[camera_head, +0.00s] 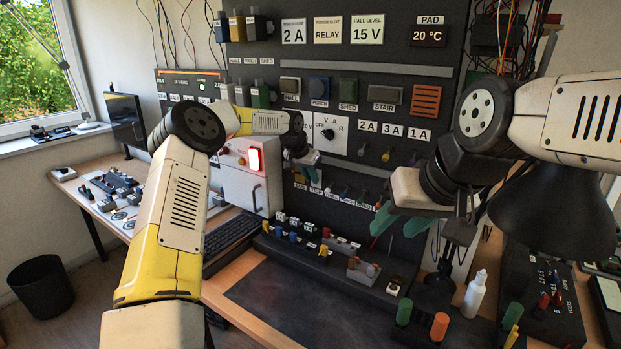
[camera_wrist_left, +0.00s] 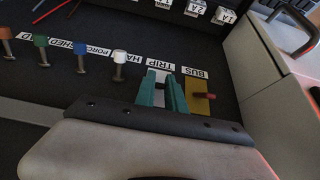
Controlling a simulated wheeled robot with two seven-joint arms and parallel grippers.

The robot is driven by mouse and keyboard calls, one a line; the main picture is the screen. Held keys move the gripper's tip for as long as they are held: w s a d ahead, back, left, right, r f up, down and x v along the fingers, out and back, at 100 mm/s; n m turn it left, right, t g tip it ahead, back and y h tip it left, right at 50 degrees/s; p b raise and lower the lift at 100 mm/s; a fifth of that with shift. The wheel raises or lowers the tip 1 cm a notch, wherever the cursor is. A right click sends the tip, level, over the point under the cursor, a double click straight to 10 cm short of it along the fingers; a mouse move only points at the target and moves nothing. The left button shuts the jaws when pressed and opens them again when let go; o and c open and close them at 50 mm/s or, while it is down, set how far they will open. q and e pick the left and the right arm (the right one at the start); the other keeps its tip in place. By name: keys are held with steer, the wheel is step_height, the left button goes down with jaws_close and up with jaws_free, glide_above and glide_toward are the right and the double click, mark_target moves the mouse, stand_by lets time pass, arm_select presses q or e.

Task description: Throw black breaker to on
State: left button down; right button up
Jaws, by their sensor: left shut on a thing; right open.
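My left gripper (camera_head: 314,174) reaches the lower switch row of the dark wall panel (camera_head: 440,75). In the left wrist view its teal fingers (camera_wrist_left: 161,90) are closed at the switch marked TRIP, in front of a white plate. The small lever between them is hidden, so its colour and position cannot be told. A white-topped lever (camera_wrist_left: 119,62) marked HALL stands on the other side. My right gripper (camera_head: 400,222) is open and empty above the bench, apart from the panel.
A white box with a lit red lamp (camera_head: 254,160) stands close to my left forearm. A black lamp shade (camera_head: 555,205), a white bottle (camera_head: 475,295) and small parts crowd the bench. The dark mat (camera_head: 290,305) is clear.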

arm_select(q)
steer(key=c, duration=1.4)
jaws_free()
steer(key=v, duration=0.7)
steer(key=shift+r, duration=0.4)
steer(key=shift+s+a, duration=0.1)
